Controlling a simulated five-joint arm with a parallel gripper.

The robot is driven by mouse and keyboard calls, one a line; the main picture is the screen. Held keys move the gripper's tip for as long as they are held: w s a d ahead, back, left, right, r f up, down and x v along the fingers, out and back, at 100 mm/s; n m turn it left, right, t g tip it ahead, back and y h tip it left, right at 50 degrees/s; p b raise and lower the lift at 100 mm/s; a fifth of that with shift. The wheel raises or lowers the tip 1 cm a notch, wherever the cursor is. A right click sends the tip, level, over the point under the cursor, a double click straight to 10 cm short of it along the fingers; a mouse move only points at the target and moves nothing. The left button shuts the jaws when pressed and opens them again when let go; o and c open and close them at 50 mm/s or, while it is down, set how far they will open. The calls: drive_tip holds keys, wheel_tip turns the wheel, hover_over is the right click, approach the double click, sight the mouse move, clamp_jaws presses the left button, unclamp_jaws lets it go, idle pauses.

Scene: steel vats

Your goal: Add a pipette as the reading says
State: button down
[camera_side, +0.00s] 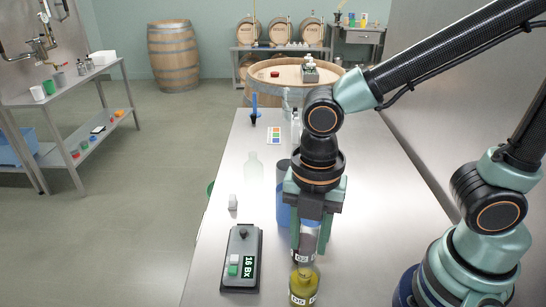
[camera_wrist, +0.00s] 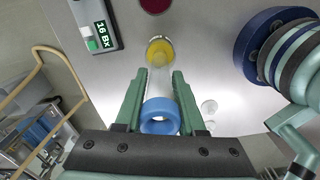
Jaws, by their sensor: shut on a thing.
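My gripper (camera_side: 308,250) points down in the middle of the side view, above and just behind a yellow-filled labelled bottle (camera_side: 303,287). In the wrist view its fingers (camera_wrist: 158,85) are closed around a clear tube-like thing (camera_wrist: 160,82), perhaps the pipette; its lower end is hard to make out. A blue ring (camera_wrist: 160,106) shows between the fingers; I cannot tell whether it belongs to the held thing. The yellow liquid also shows in the wrist view (camera_wrist: 160,50). The dark meter (camera_side: 241,262) left of the gripper reads "16 Bx"; it is also in the wrist view (camera_wrist: 101,28).
A blue vessel (camera_side: 283,216) stands behind the gripper, partly hidden. A pale green bottle (camera_side: 253,167), a colour card (camera_side: 274,135) and a small white block (camera_side: 233,202) are on the steel table. A dark red round thing (camera_wrist: 155,4) is at the wrist view's top edge.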

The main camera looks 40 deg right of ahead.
drive_tip(key=shift+r, duration=3.8)
drive_tip(key=w+d, duration=0.6)
drive_tip(key=d, duration=0.1)
drive_tip(key=shift+d+r, duration=0.15)
drive_tip(key=shift+r, duration=0.1)
drive_tip(key=shift+f, duration=0.1)
drive_tip(key=shift+f, duration=2.7)
drive_tip(key=shift+w+a, duration=0.3)
drive_tip(key=shift+w, duration=0.55)
